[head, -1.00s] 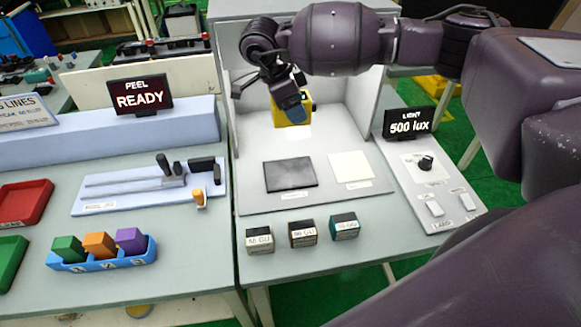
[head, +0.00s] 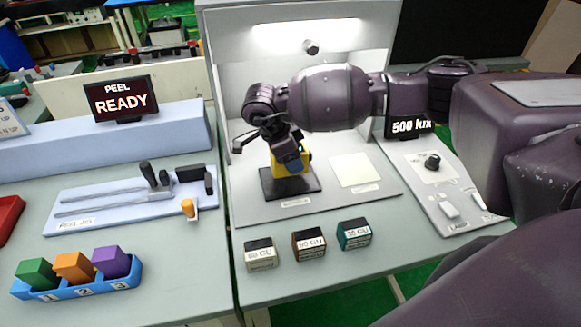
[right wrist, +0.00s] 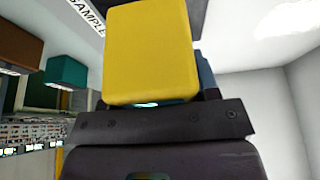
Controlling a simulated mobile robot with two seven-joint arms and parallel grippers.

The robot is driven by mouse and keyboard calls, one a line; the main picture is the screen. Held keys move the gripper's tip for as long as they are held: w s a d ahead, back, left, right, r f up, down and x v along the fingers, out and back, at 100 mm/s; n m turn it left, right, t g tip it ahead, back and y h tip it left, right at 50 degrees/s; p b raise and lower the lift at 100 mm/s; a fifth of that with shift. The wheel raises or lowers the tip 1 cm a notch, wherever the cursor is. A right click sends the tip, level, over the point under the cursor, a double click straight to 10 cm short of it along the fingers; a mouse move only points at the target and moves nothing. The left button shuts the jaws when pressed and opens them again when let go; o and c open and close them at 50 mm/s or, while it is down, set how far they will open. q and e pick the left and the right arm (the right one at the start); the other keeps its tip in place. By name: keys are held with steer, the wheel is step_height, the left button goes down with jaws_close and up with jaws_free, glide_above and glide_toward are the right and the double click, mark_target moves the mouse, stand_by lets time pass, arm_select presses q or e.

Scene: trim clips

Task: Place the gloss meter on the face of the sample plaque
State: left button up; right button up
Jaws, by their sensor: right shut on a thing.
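The yellow gloss meter (head: 278,171) is held upright over the dark square plaque (head: 302,186) on the booth floor. My right gripper (head: 291,158) is shut on the meter from above and behind. The meter's bottom looks on or just above the plaque's face; I cannot tell whether they touch. The gripper hides part of the meter. In the right wrist view the yellow meter (right wrist: 150,55) fills the upper middle, and a label reading SAMPLE (right wrist: 87,14) shows beside it. My left gripper is not in view.
A pale square plaque (head: 355,170) lies right of the dark one. Several small GU blocks stand in front, including a brown one (head: 308,245). The light panel (head: 440,190) with a knob is at right. A blue tray (head: 75,288) of coloured blocks is at left.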

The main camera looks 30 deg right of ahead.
step_height(320, 180, down, 2)
steer(key=shift+f+b, duration=0.2)
steer(key=shift+b, duration=0.1)
steer(key=shift+f, duration=0.35)
steer(key=shift+w, duration=0.1)
steer(key=shift+r, duration=0.1)
steer(key=shift+f, duration=0.2)
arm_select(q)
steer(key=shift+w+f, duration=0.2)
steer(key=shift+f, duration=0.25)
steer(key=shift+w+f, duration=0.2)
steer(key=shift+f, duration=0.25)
arm_select(e)
steer(key=o, duration=1)
steer(key=shift+o, duration=0.2)
steer(key=shift+r, duration=0.1)
steer(key=shift+r, duration=0.2)
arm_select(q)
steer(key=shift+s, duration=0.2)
arm_select(e)
steer(key=v, duration=1.1)
steer(key=shift+a+r, duration=0.3)
steer(key=shift+r, duration=0.05)
